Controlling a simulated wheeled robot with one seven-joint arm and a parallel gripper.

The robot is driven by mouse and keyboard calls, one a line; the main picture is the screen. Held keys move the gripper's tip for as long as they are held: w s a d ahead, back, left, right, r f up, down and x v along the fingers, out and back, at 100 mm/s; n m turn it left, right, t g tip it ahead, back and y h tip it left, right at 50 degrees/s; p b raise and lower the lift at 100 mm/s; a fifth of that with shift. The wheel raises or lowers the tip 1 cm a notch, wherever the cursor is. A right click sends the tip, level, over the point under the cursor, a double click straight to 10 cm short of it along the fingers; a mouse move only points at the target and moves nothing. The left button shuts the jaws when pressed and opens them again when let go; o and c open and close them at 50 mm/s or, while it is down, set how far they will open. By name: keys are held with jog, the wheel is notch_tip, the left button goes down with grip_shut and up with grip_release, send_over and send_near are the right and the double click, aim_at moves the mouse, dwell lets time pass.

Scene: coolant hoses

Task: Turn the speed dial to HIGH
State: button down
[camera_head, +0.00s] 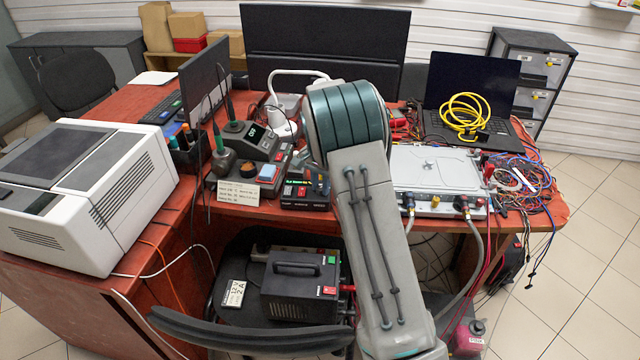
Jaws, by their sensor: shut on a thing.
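I cannot make out a dial marked HIGH in the head view. A black boxy unit (300,288) with a handle, a green patch and a red patch sits on the chair under the desk edge. A flat silver box (425,165) lies on the desk at the right, with grey hoses (474,262) running down from its front fittings. A pink container (467,338) stands low at the right, partly hidden by my arm. My arm fills the middle of the view. My gripper is hidden behind it, so what it holds does not show.
A soldering station (247,141) and small instruments with a lit display stand left of my arm. A large white machine (85,190) takes the left side. A laptop (470,85) with a yellow cable coil (464,113) and tangled wires (525,180) crowd the right. Floor at far right is clear.

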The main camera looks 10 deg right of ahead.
jog(key=shift+r, duration=0.1)
jog(key=c, duration=1.2)
grip_release()
jog(key=shift+c, duration=0.2)
notch_tip(320, 180, up, 14)
